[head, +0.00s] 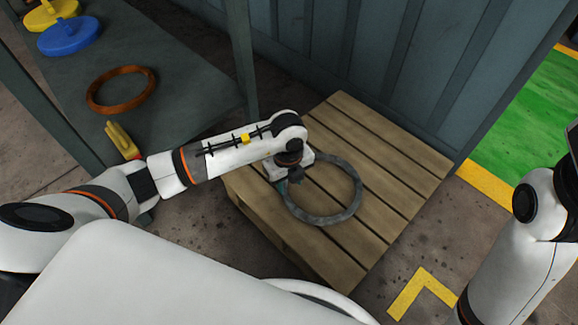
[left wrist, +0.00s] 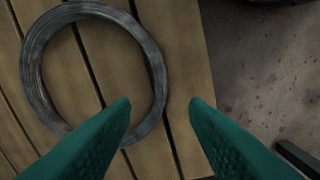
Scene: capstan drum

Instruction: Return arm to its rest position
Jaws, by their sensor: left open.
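My left arm reaches in from the left in the head view, and its gripper (head: 284,184) is over the left part of the wooden pallet (head: 395,140). A grey metal ring (head: 352,206) lies flat on the pallet slats, beside the gripper.
A dark shelf (head: 165,110) at upper left holds an orange-brown ring (head: 92,103), a blue disc (head: 70,37) and a yellow disc (head: 50,12). A shelf post (head: 240,60) stands behind my left arm. A blue-grey corrugated wall (head: 370,60) stands behind the pallet.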

